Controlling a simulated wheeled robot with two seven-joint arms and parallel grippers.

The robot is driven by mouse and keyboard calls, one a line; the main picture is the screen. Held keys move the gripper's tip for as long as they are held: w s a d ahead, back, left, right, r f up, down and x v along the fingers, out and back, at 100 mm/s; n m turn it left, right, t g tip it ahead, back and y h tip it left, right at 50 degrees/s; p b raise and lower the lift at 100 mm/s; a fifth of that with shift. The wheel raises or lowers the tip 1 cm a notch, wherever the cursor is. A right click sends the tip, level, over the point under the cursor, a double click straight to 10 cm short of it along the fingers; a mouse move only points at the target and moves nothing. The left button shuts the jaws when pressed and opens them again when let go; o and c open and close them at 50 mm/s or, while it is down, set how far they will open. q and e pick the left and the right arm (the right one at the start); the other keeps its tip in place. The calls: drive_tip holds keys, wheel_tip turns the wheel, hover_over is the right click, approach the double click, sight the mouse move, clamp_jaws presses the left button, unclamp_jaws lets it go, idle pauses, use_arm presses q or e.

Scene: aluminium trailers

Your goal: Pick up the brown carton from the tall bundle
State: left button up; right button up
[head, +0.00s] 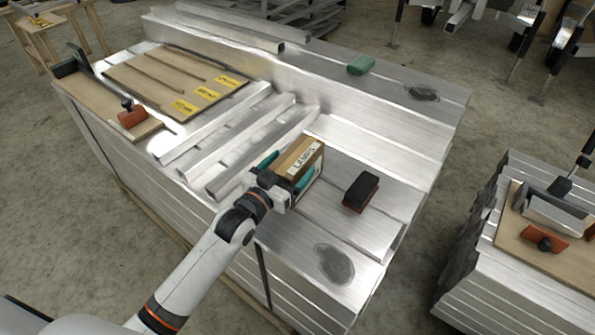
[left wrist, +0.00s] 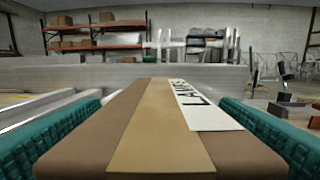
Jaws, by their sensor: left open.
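The brown carton (head: 291,152) with a white label reading LAMPS stands on the tall aluminium bundle (head: 345,150), near its front middle. My left gripper (head: 284,173) is at the carton with one teal finger on each side of it. In the left wrist view the carton (left wrist: 157,130) fills the lower middle between the two teal pads. The jaws are open around it; I cannot tell whether either pad touches it. The carton's underside is hidden. My right gripper is not in view.
A black and red block (head: 361,190) lies just right of the carton. Loose aluminium bars (head: 235,135) lie to its left, beside a board with yellow labels (head: 175,80). A green block (head: 361,65) sits on the higher step behind. A lower bundle (head: 490,275) stands at right.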

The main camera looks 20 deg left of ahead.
use_arm(q)
drive_tip(key=shift+w+d, duration=0.2)
drive_tip(key=shift+w, duration=0.45)
drive_tip(key=c, duration=1.4)
drive_tip(key=shift+r, duration=0.15)
